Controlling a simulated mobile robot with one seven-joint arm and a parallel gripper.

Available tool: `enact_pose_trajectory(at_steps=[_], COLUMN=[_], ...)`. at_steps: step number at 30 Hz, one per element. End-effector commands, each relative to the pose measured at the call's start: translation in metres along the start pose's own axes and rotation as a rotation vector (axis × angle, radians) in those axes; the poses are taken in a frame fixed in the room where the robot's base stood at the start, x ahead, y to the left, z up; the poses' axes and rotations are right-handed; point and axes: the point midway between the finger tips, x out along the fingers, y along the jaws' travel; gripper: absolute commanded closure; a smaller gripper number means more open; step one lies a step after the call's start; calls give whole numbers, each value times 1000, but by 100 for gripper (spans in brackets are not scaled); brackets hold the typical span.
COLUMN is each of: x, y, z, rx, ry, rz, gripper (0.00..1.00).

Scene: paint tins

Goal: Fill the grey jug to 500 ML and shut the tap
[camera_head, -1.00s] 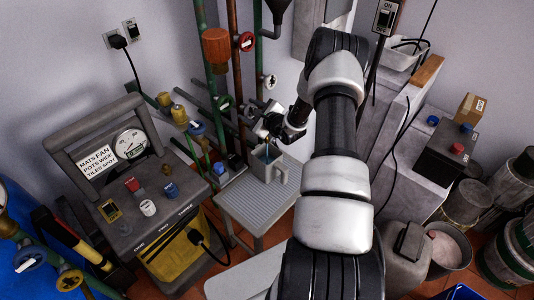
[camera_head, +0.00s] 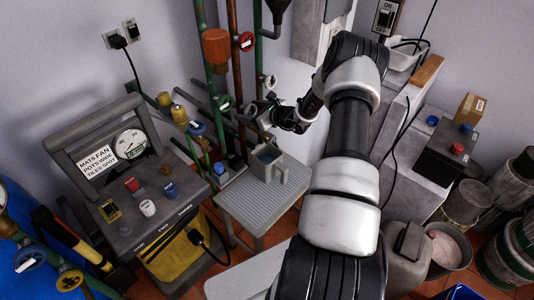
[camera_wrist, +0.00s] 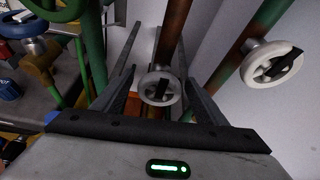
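The grey jug (camera_head: 270,167) stands upright on a ridged grey stand, under the pipework; its fill level is too small to read. My gripper (camera_head: 256,108) is above and behind the jug, near the pipes. In the wrist view its two fingers (camera_wrist: 158,100) are apart and look empty. A pale handwheel (camera_wrist: 160,86) on a rusty pipe shows between them; I cannot tell whether they touch it. I cannot tell whether water is running now.
A second white handwheel (camera_wrist: 272,62) sits to the right in the wrist view. Green and rusty pipes with a red wheel (camera_head: 247,41) rise behind. A control panel (camera_head: 150,205) stands left of the ridged stand (camera_head: 255,205). A grey cabinet is at the right.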

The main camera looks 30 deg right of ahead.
Motion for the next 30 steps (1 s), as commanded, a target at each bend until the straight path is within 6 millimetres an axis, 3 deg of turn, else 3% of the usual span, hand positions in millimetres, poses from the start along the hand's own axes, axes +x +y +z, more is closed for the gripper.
enact_pose_trajectory(at_steps=[11, 30], x=[-3, -60], y=[0, 0], z=[-1, -24], rx=[-2, -2], ry=[0, 0], rz=[0, -1], gripper=[27, 27])
